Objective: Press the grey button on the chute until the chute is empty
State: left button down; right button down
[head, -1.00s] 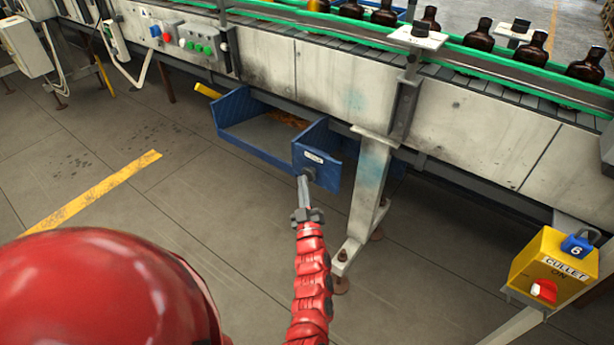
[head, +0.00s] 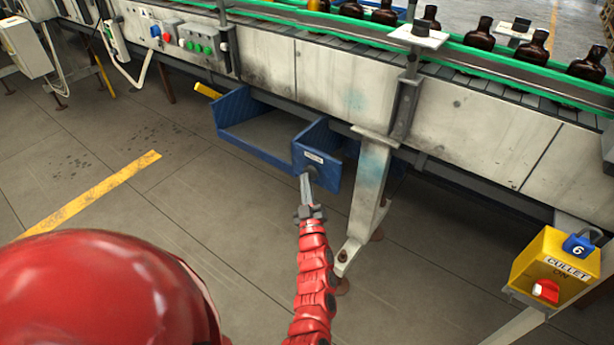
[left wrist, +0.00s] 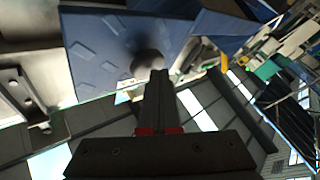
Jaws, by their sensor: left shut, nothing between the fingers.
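The blue chute (head: 262,147) hangs under the conveyor. Its floor shows bare grey, with no amber pieces visible on the part I can see; the end near the conveyor is partly hidden. The grey button (head: 311,171) is on the chute's right end panel, below a white label. It also shows as a round grey knob in the left wrist view (left wrist: 147,61). My left gripper (head: 305,179) is shut and empty, its fingertips right at the button, overlapping its lower edge. I cannot tell whether they press it. My right gripper is out of view.
The conveyor (head: 340,80) with brown bottles runs above the chute. A support leg (head: 370,190) stands just right of the chute. A yellow cullet box (head: 545,265) with a red switch is at lower right. The floor left of the chute is clear.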

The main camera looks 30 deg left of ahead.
pick_arm(q)
jog(key=shift+w, duration=0.1)
dwell(0.5)
jog(key=shift+s, duration=1.25)
jog(key=shift+s+p, duration=0.1)
jog(key=shift+p, duration=0.2)
jog(key=s, duration=0.5)
jog(key=shift+a, duration=0.25)
jog(key=shift+w, duration=0.1)
